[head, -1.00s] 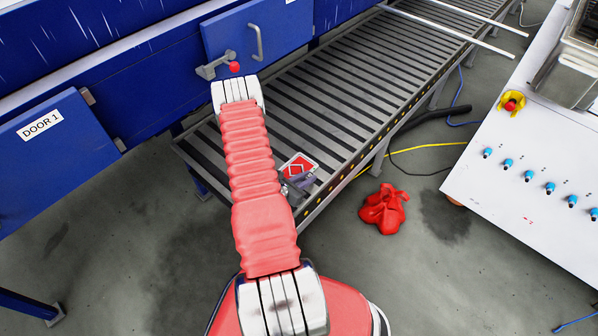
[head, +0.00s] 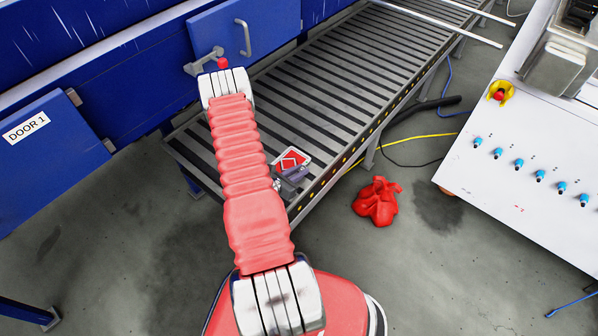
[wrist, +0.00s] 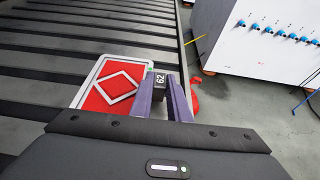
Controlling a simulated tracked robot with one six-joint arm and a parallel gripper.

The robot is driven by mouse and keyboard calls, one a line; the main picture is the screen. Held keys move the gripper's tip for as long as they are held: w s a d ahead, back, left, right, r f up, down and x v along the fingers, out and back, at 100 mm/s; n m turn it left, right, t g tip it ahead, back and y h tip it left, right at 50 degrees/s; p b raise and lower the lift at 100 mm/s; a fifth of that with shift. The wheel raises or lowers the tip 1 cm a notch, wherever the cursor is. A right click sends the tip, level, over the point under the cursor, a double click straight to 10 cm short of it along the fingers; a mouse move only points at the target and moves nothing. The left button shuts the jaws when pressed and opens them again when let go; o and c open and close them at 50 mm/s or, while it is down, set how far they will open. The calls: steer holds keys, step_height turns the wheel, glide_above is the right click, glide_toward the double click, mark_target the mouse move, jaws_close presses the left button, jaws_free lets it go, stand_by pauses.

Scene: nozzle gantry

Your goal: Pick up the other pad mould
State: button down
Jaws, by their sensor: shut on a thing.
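The pad mould is a red plate with a white border and a white diamond outline (wrist: 113,84). It also shows in the head view (head: 291,159), at the near end of the roller conveyor, partly hidden by my arm and gripper. A dark block marked 62 (wrist: 160,79) is at the mould's right edge. My gripper (wrist: 163,88) has its purple fingers closed on this block; it also shows in the head view (head: 290,178). I cannot tell whether the mould rests on the rollers or is just above them.
The roller conveyor (head: 330,75) runs away to the upper right, its rollers bare. A blue machine (head: 80,60) with doors stands along its left. A crumpled red thing (head: 376,201) and cables lie on the floor at right, near a white control cabinet (head: 525,165).

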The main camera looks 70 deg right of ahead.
step_height(320, 180, up, 9)
steer(key=shift+r, duration=0.1)
stand_by(0.4)
stand_by(0.5)
